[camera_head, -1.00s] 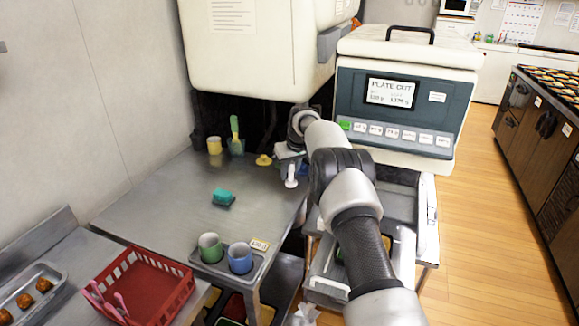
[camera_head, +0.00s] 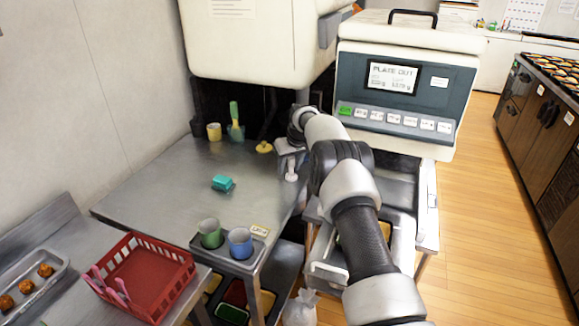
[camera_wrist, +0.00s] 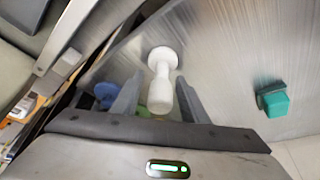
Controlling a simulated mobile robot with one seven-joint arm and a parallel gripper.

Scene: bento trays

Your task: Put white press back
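The white press (camera_wrist: 160,82) is a small white piece with a round knob at each end. My gripper (camera_wrist: 156,98) has one finger on either side of it, and the near knob sits between them. In the head view my gripper (camera_head: 290,155) is over the right part of the grey metal table (camera_head: 170,195), with the white press (camera_head: 291,171) hanging below it. I cannot tell how far the press is above the table top. Small gaps seem to show beside the knob, but the press moves along with my gripper.
A yellow press (camera_head: 264,147), a yellow cup (camera_head: 214,132) and a green holder (camera_head: 236,131) stand at the back. A teal block (camera_head: 222,183) lies mid-table. Green (camera_head: 210,233) and blue (camera_head: 240,243) cups stand in front. The large machine (camera_head: 400,90) is right.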

